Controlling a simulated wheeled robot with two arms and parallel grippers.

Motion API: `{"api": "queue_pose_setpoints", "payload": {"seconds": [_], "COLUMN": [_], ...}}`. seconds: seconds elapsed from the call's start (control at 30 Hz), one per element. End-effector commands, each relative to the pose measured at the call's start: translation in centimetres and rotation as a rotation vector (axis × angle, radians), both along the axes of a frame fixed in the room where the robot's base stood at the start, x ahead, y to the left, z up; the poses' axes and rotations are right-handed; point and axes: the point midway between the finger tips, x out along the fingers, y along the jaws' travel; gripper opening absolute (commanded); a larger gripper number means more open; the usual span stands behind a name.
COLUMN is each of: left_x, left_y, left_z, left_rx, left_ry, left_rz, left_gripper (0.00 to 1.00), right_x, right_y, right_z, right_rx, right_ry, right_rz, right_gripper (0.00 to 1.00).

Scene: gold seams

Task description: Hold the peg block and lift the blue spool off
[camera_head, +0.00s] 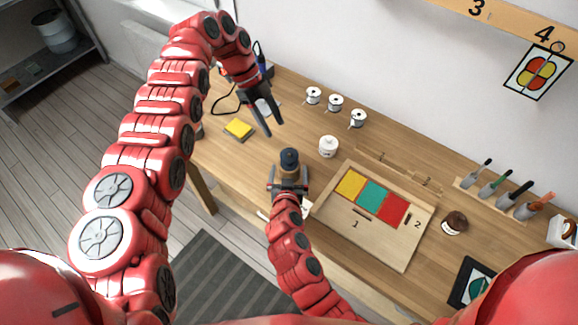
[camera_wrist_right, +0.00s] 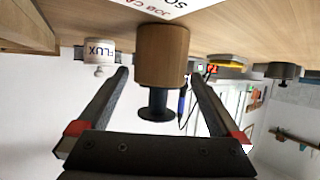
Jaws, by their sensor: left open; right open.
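The blue spool (camera_head: 289,156) sits on top of the wooden peg block (camera_head: 290,172) near the table's front edge. In the right wrist view, which is upside down, the spool (camera_wrist_right: 157,106) looks dark and flanged, and the block (camera_wrist_right: 163,52) shows plain wood. My right gripper (camera_head: 289,181) is open at the block's front side, one finger on each side; I cannot tell whether they touch it. The peg inside the spool is hidden. My left gripper (camera_head: 274,128) is open and empty, above the table, higher and to the left of the spool.
A white flux jar (camera_head: 328,147) stands right of the spool. A wooden tray (camera_head: 350,240) with coloured panels lies to the right. A yellow pad (camera_head: 238,129) lies to the left. Several white spools (camera_head: 336,103) stand at the back. A printed card (camera_wrist_right: 155,5) lies by the block.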

Motion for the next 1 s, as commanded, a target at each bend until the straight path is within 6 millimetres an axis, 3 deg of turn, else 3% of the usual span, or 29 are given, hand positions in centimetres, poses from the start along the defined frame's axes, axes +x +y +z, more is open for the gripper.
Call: {"api": "queue_pose_setpoints", "payload": {"seconds": [0.2,0.53,1.0], "left_x": [0.0,0.0,0.0], "left_y": [0.0,0.0,0.0], "left_z": [0.0,0.0,0.0], "left_rx": [0.0,0.0,0.0], "left_ry": [0.0,0.0,0.0], "left_rz": [0.0,0.0,0.0], "left_gripper": [0.5,0.5,0.5], "right_x": [2.0,2.3,2.3], "right_y": [-0.1,-0.1,0.0], "right_z": [-0.8,-0.9,-0.9], "right_rx": [0.0,0.0,0.0], "right_ry": [0.0,0.0,0.0], "right_rz": [-0.001,0.0,0.0], "right_gripper": [1.0,1.0,0.17]}}
